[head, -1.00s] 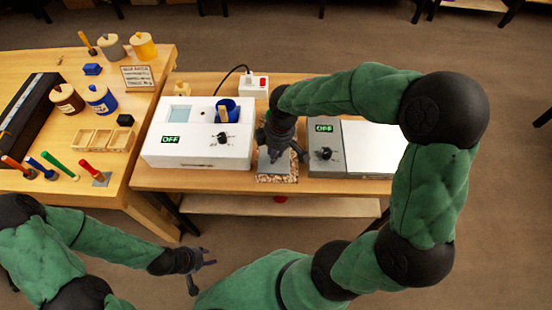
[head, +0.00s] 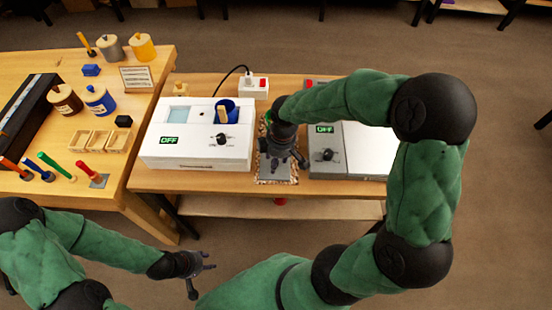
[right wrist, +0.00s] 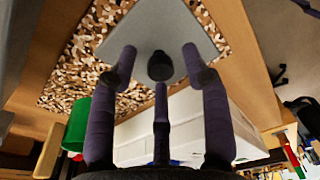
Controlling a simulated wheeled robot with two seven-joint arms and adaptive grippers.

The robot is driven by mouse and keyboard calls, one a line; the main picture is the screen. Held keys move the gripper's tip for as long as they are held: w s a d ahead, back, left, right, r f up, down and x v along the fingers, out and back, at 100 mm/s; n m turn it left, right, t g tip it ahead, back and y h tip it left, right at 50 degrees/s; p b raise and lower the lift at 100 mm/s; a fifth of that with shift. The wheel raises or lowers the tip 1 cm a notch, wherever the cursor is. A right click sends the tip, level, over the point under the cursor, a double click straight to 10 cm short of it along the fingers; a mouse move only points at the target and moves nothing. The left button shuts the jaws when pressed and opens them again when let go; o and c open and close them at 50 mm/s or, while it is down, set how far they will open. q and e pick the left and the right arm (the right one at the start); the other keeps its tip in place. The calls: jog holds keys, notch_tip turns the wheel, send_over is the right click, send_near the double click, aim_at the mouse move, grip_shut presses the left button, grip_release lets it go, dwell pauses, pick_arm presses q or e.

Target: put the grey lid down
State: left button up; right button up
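The grey lid (right wrist: 150,25) is a flat grey plate with a round black knob (right wrist: 160,66). It lies over the speckled mat (right wrist: 95,55) on the bench. In the head view the lid (head: 272,176) is partly hidden under my right gripper (head: 280,157). My right gripper's fingers are spread around the knob in the right wrist view, with visible gaps between fingertips and knob. My left gripper (head: 204,269) is open and empty, low in front of the bench.
A white box (head: 195,150) marked OFF with a blue cup (head: 231,108) stands left of the mat. A grey box (head: 326,155) marked OFF stands close on the right. A green object (right wrist: 76,124) is near the mat. Pots and tools fill the left table (head: 55,200).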

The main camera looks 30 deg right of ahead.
aim_at(281, 167)
notch_tip(281, 167, up, 12)
jog(key=s+d+p, duration=0.1)
jog(key=p, duration=0.3)
jog(key=shift+d+r, duration=0.1)
dwell(0.4)
